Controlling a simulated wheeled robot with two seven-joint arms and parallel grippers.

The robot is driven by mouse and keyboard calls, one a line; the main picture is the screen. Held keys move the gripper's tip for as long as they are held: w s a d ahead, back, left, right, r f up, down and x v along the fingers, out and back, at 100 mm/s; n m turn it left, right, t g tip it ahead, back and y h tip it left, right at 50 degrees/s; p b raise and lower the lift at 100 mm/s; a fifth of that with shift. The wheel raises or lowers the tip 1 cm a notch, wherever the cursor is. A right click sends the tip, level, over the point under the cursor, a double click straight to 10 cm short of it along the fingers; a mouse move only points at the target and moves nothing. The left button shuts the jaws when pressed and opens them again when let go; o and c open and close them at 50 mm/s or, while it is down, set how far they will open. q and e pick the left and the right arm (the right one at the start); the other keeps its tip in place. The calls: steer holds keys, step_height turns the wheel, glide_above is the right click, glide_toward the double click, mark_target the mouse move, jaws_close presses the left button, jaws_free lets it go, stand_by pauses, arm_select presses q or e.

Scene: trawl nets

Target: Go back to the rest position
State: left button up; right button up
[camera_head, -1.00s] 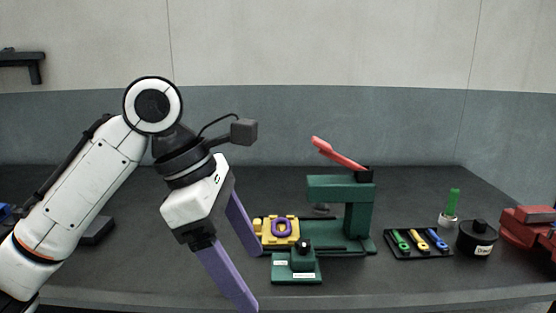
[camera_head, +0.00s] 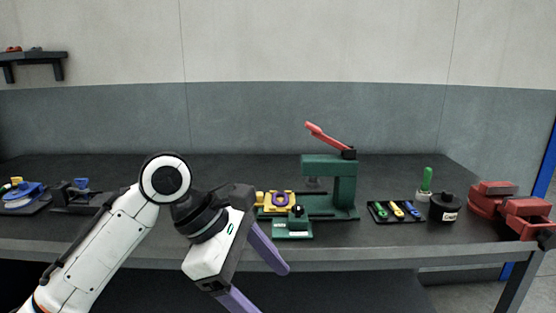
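My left gripper (camera_head: 264,274) has two purple fingers spread wide apart, with nothing between them. It hangs in front of the table's front edge, low in the view, and points down to the right. The upper finger overlaps the table edge in the picture; the lower finger is partly cut off by the bottom of the frame. My white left arm comes in from the lower left. My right gripper does not show.
The dark table (camera_head: 130,222) carries a green press (camera_head: 344,190) with a red lever, a yellow fixture (camera_head: 268,201), a black tray (camera_head: 381,213) of coloured tools, a black pot (camera_head: 445,209) and a red vise (camera_head: 488,199). A blue device (camera_head: 25,196) stands far left. A wall shelf (camera_head: 35,66) hangs above.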

arm_select(q)
step_height(320, 180, down, 23)
steer(key=m+t+h, duration=0.1)
steer(key=m+t, duration=0.4)
steer(key=m, duration=0.2)
steer(key=s+a+f+m+t+y, duration=0.3)
steer(key=s+a+f+m+y, duration=0.2)
steer(key=s+a+f+m, duration=0.5)
steer(key=s+a+f, duration=0.4)
steer(key=s, duration=0.4)
steer(key=shift+a+f+m, duration=0.2)
steer(key=shift+f+m, duration=0.05)
steer(key=shift+m, duration=0.05)
steer(key=shift+s, duration=0.15)
steer(key=shift+c, duration=0.3)
